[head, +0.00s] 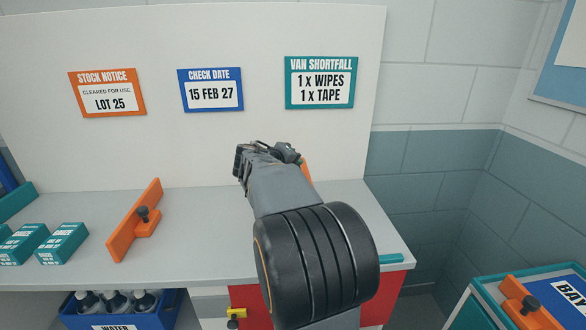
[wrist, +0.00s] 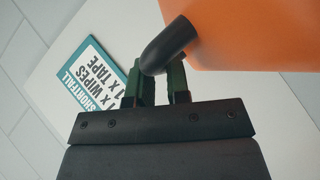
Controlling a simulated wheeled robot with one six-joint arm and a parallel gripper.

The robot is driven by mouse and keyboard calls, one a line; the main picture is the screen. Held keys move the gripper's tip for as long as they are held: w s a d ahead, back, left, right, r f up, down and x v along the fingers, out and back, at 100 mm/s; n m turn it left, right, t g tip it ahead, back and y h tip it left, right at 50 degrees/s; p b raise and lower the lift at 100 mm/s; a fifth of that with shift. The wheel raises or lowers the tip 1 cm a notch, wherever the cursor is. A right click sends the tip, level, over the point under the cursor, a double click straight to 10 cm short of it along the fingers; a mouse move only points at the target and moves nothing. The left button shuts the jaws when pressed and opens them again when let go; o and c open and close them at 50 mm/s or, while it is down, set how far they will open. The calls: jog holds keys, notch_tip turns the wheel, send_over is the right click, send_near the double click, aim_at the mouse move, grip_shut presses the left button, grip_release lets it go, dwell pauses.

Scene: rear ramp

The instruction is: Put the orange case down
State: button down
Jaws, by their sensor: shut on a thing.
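My gripper (wrist: 160,84) is shut on the dark handle of the orange case (wrist: 262,38) in the wrist view. The case fills the top right of that view and runs out of frame. In the head view my gripper (head: 270,152) is above the back of the grey worktop (head: 215,225), in front of the white panel. Only a sliver of the orange case (head: 306,170) shows there, to the right of my wrist; my arm hides the rest. I cannot tell how far the case is from the worktop.
An orange divider (head: 128,232) with a dark knob stands on the worktop at left, beside teal-and-white boxes (head: 62,243). A blue crate of bottles (head: 125,308) is below. A teal-edged bay (head: 480,300) stands at lower right.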

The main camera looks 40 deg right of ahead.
jog(key=shift+f, duration=0.75)
jog(key=c, duration=1.1)
grip_release()
jog(key=shift+s, duration=0.1)
jog(key=shift+r, duration=0.15)
jog(key=v, duration=1.2)
jog(key=s+a+f+n+y, duration=0.1)
jog(key=s+a+f+y, duration=0.25)
jog(key=a+f, duration=0.35)
jog(key=s+a+f+n+t+y, duration=0.1)
jog(key=s+a+f+y, duration=0.2)
jog(key=a+f+y, duration=0.35)
jog(key=s+a+f+n+y, duration=0.1)
jog(key=s+a+f+y, duration=0.25)
jog(key=a+f, duration=0.45)
notch_tip(320, 180, up, 10)
jog(key=p, duration=0.7)
jog(key=shift+s+a+t, duration=0.3)
jog(key=shift+a, duration=0.1)
